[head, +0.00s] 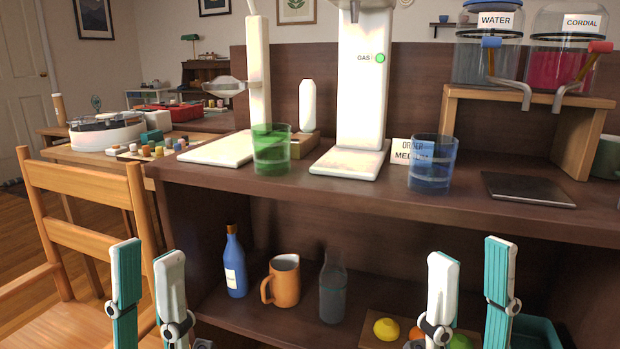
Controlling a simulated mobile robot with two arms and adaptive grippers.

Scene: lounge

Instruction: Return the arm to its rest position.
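My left gripper (148,262) is at the bottom left in the head view, in front of the chair and the shelf unit. Its two fingers stand apart and nothing is between them. My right gripper (471,258) is at the bottom right, in front of the lower shelf. Its fingers are also apart, with no object held between them. Both point upward in the picture. The arm links behind the fingers are mostly out of view.
The counter (320,200) holds a green glass (271,150), a blue glass (430,165), a gas dispenser (360,90) and a dark tray (528,189). The lower shelf holds a blue bottle (235,265), an orange mug (282,281) and a grey bottle (332,290). A wooden chair (85,240) stands left.

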